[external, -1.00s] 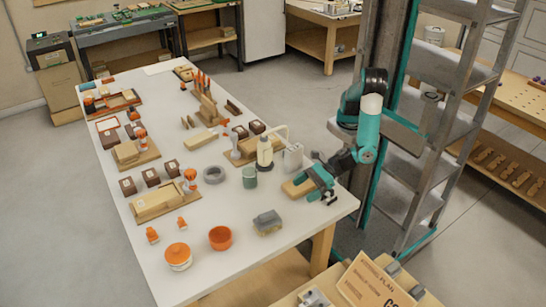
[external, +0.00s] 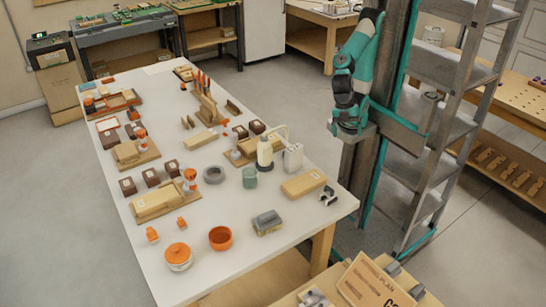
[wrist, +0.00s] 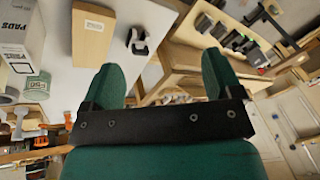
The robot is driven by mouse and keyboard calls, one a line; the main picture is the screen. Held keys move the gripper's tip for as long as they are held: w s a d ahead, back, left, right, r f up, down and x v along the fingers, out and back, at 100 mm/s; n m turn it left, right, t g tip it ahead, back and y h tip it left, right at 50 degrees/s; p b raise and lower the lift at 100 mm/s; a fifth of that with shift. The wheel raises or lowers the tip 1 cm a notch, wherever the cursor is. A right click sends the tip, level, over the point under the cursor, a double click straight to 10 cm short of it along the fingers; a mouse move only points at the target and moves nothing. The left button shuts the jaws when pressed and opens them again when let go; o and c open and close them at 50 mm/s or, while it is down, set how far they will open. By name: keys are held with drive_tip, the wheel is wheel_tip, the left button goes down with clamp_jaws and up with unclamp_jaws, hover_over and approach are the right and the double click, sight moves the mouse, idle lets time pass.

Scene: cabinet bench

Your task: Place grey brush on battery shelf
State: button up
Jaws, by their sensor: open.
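A grey block-shaped thing with a tan lower part (external: 267,222), which looks like the grey brush, lies near the front right of the white table (external: 225,265). My gripper (wrist: 160,70) is open, with nothing between its two green fingers in the wrist view. In the external view the arm is folded up beside the column, and its end is above and to the right of the table, well apart from the brush. I cannot make out the brush in the wrist view. I cannot tell which surface is the battery shelf.
A wooden block (external: 303,184) and a small black-and-white item (external: 328,195) lie at the table's right edge. An orange bowl (external: 220,238) stands beside the brush. A grey shelf rack (external: 440,110) stands right of the column. A sign (external: 370,285) stands on the front-right bench.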

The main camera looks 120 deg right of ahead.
drive_tip(key=shift+o, duration=0.4)
drive_tip(key=shift+s+r+m, duration=0.2)
drive_tip(key=shift+s+r, duration=0.05)
drive_tip(key=shift+s, duration=0.25)
drive_tip(key=shift+s+r+m, duration=0.2)
drive_tip(key=shift+s+r, duration=0.05)
drive_tip(key=shift+s, duration=0.2)
